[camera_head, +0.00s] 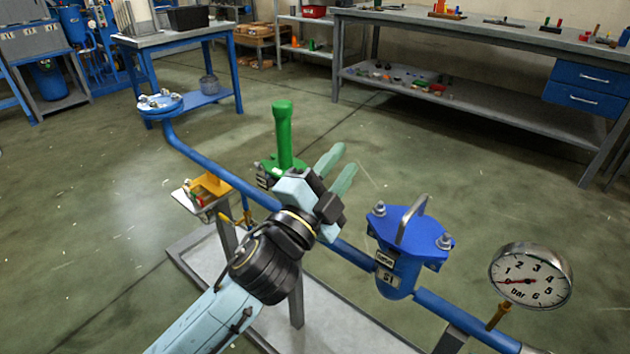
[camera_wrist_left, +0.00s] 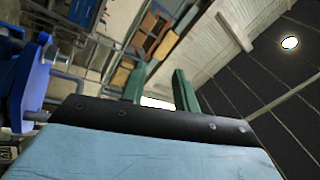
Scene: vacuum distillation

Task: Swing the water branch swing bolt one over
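The blue strainer pot (camera_head: 398,273) marked S1 sits in the blue water pipe, right of centre in the head view. Its blue lid (camera_head: 408,236) carries a grey loop handle (camera_head: 411,220). One bolt (camera_head: 380,209) stands at the lid's left ear and another bolt (camera_head: 445,241) at its right ear; I cannot tell which is number one. My left gripper (camera_head: 346,157) is open and empty, up and left of the lid, apart from it. Its two green fingers also show in the left wrist view (camera_wrist_left: 159,84). A blue part (camera_wrist_left: 30,85) shows at that view's left edge.
A green upright handle (camera_head: 284,135) stands behind my left gripper. A pressure gauge (camera_head: 532,275) stands right of the strainer. A blue flange (camera_head: 160,103) ends the pipe at the far left. A workbench (camera_head: 480,32) stands at the back; the floor between is clear.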

